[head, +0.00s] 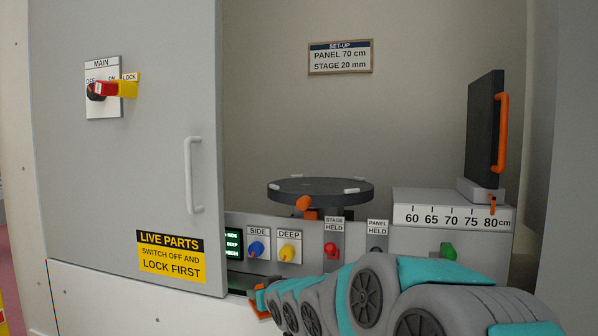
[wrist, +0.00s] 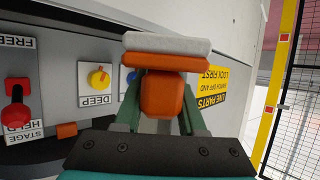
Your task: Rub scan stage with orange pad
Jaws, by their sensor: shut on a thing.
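The scan stage (head: 320,189) is a dark round disc with small white pieces around its top rim, in the middle of the open cabinet in the head view. An orange knob (head: 303,203) is at its front edge. The orange pad (wrist: 165,62) has an orange handle (wrist: 163,95) and a pale, whitish face (wrist: 168,44). My gripper (wrist: 162,103) is shut on the handle in the wrist view. In the head view my gripper (head: 260,300) is low, in front of the control panel, below and left of the stage and apart from it.
A grey door (head: 125,150) with a white handle stands left of the opening. The control panel (head: 300,235) with knobs and levers runs below the stage. A dark upright panel (head: 485,130) with an orange handle stands on a scaled block (head: 450,205) at right. A sign (head: 340,57) hangs behind.

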